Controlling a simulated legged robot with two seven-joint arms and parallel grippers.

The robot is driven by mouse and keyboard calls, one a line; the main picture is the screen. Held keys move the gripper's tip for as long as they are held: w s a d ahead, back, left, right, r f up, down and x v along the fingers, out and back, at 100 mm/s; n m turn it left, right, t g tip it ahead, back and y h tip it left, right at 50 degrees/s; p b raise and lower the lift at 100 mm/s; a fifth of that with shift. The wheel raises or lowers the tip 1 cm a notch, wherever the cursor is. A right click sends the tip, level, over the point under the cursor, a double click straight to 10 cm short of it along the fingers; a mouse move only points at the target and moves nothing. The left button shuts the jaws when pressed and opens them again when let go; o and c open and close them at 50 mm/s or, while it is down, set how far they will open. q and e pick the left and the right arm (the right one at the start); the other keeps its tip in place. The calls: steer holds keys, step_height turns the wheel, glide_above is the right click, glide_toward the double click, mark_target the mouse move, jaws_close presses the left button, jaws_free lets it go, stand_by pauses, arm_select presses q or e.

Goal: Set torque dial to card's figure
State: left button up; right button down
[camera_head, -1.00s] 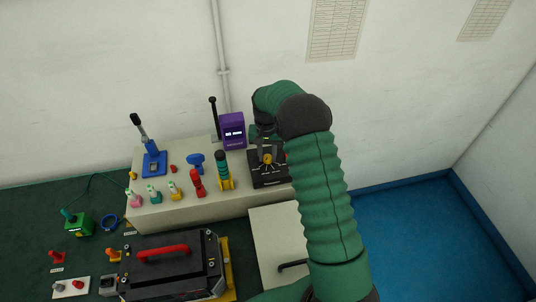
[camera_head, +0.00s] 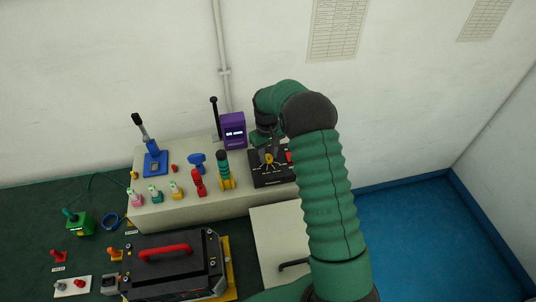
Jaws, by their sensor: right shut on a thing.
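The torque dial appears to be the yellow-centred dial (camera_head: 269,159) on a black box (camera_head: 262,178) at the right end of the pale bench. A scale with small marks surrounds it, too small to read. My right gripper (camera_head: 266,145) reaches down over the dial from behind and is shut, apparently on the dial's knob; the grip is partly hidden by my wrist. Printed sheets hang on the wall, one upper middle (camera_head: 337,28) and one upper right (camera_head: 485,18). Their text is unreadable, and I cannot tell which is the card. My left gripper is out of view.
A purple box (camera_head: 234,132) with a lit display stands left of the dial. Several coloured levers, including a red one (camera_head: 198,182) and a teal-and-yellow one (camera_head: 225,168), line the bench (camera_head: 190,208). A black case with a red handle (camera_head: 165,252) sits in front. Blue floor at right is clear.

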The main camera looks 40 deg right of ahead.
mark_target(267, 157)
steer(key=shift+s+a+f, duration=0.1)
steer(key=shift+f, duration=0.05)
steer(key=c, duration=1.3)
jaws_free()
steer(key=shift+c, duration=0.2)
steer(key=shift+o, duration=1.4)
step_height(267, 157, up, 17)
steer(key=b, duration=0.2)
steer(key=shift+w+f, duration=0.15)
steer(key=shift+w, duration=0.15)
